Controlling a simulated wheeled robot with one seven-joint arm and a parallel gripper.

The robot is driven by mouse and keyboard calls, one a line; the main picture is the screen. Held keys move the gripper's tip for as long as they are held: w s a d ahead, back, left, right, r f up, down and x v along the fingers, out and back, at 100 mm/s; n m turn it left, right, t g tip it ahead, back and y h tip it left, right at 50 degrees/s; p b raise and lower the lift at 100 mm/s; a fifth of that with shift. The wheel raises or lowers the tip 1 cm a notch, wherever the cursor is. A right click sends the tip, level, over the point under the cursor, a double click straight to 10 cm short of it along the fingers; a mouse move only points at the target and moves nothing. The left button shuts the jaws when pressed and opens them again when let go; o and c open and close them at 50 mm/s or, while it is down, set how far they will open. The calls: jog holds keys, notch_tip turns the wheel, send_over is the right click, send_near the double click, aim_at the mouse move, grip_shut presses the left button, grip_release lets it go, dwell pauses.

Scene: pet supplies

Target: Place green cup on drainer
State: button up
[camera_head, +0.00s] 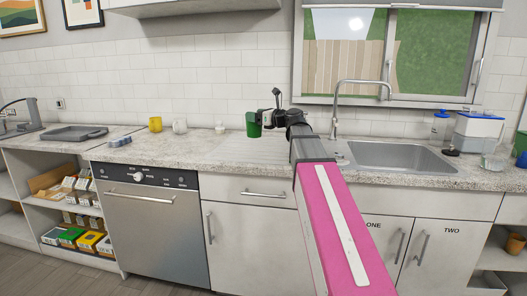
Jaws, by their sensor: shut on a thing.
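The green cup (253,126) is upright at the end of my arm, near the back of the counter in the head view. My gripper (262,117) is shut on the cup, at its right side. The drainer (235,151) is the ribbed, pale area of the counter left of the sink. The cup shows above the drainer's back part in the picture. I cannot tell how far its base is from the surface. My arm hides the drainer's right part.
The sink (400,156) with its faucet (337,110) is right of my arm. A yellow mug (155,124), a white mug (180,126) and a small white item (219,128) stand at the back left. A grey tray (75,133) lies farther left. The counter's front middle is clear.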

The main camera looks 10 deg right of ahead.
jog(key=shift+w+a, duration=0.2)
jog(key=shift+a, duration=0.15)
jog(key=shift+w+f, duration=0.2)
jog(key=shift+w, duration=0.1)
jog(key=shift+w+d+f, duration=1.2)
jog(key=shift+w+f, duration=0.2)
jog(key=shift+f, duration=0.35)
jog(key=shift+w+d+f, duration=1.2)
jog(key=shift+w+f, duration=0.15)
jog(key=shift+f, duration=0.45)
jog(key=shift+w+d+f, duration=1.2)
jog(key=shift+w+f, duration=0.2)
jog(key=shift+f, duration=0.35)
jog(key=shift+f, duration=0.15)
jog(key=o, duration=1.1)
jog(key=shift+o, duration=0.2)
jog(key=v, duration=1.2)
